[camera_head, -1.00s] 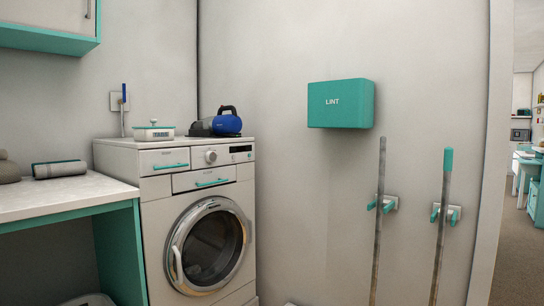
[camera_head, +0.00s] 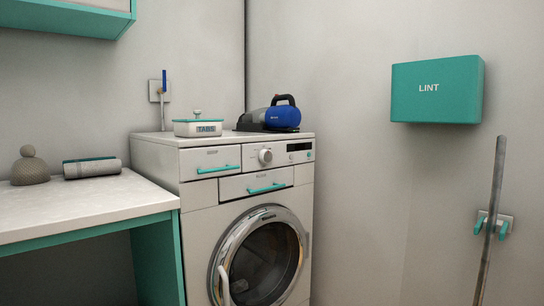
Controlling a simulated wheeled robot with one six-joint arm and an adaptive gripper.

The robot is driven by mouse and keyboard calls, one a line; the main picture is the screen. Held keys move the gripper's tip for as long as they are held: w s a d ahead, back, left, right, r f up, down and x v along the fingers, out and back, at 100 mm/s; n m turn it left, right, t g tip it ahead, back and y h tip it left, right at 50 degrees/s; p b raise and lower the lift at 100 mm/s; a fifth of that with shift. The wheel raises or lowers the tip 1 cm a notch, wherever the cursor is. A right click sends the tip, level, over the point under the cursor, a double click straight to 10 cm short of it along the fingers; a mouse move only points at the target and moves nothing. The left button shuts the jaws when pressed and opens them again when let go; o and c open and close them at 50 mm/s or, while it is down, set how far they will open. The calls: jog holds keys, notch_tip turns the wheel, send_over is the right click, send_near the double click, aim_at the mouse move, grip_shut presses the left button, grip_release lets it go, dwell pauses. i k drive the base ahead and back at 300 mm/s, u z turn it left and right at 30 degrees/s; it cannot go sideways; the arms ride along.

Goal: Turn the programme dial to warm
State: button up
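The programme dial (camera_head: 265,156) is a round, light-coloured knob on the front control panel of the white washing machine (camera_head: 196,232). It sits right of the drawer with a teal handle (camera_head: 218,169) and left of a small dark display (camera_head: 299,147). The dial's markings and pointer are too small to read, so I cannot tell its setting. The round glass door (camera_head: 262,262) below looks shut. My gripper is not in view.
On the machine stand a box labelled TABS (camera_head: 198,128) and a blue handheld vacuum (camera_head: 279,114). A teal LINT box (camera_head: 437,89) hangs on the right wall.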

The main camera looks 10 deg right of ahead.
aim_at(265, 155)
jog(key=u, duration=0.4)
jog(key=i, duration=0.8)
jog(key=u, duration=0.55)
